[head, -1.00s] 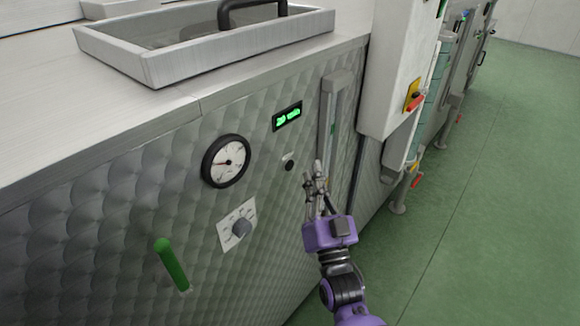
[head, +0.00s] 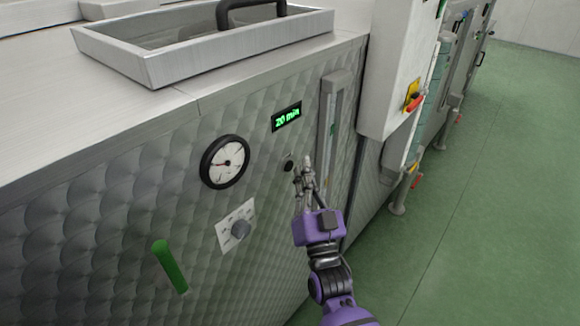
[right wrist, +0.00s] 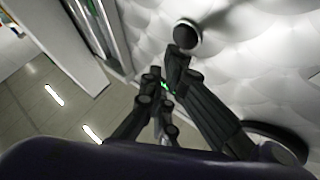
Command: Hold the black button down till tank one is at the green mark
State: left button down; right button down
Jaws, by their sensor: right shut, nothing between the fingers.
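The black button (head: 288,166) is a small round knob on the quilted steel panel, under the green display. In the right wrist view the button (right wrist: 187,33) stands just beyond the fingertips. My right gripper (head: 305,165) is shut and empty, its tips close to the right of the button in the head view. It also shows in the right wrist view (right wrist: 172,72). I cannot tell whether the tips touch the button. A tall upright sight gauge (head: 332,112) is right of the button; its level and any green mark are not clear. My left gripper is not in view.
The display (head: 286,117) reads "20 min". A white cabinet (head: 393,70) juts out at right. Green floor (head: 470,220) is clear.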

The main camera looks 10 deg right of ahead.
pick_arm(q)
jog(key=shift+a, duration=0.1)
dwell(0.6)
pick_arm(e)
jog(key=shift+w, duration=0.1)
jog(key=shift+w+a, duration=0.25)
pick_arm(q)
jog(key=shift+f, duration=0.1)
pick_arm(e)
jog(key=shift+w+a, duration=0.25)
jog(key=shift+w, duration=0.05)
dwell(2.4)
jog(key=shift+s, duration=0.1)
dwell(1.5)
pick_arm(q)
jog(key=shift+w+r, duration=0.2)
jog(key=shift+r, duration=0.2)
pick_arm(e)
jog(key=shift+s+d, duration=0.5)
jog(key=shift+s, duration=0.05)
jog(key=shift+s+d, duration=0.1)
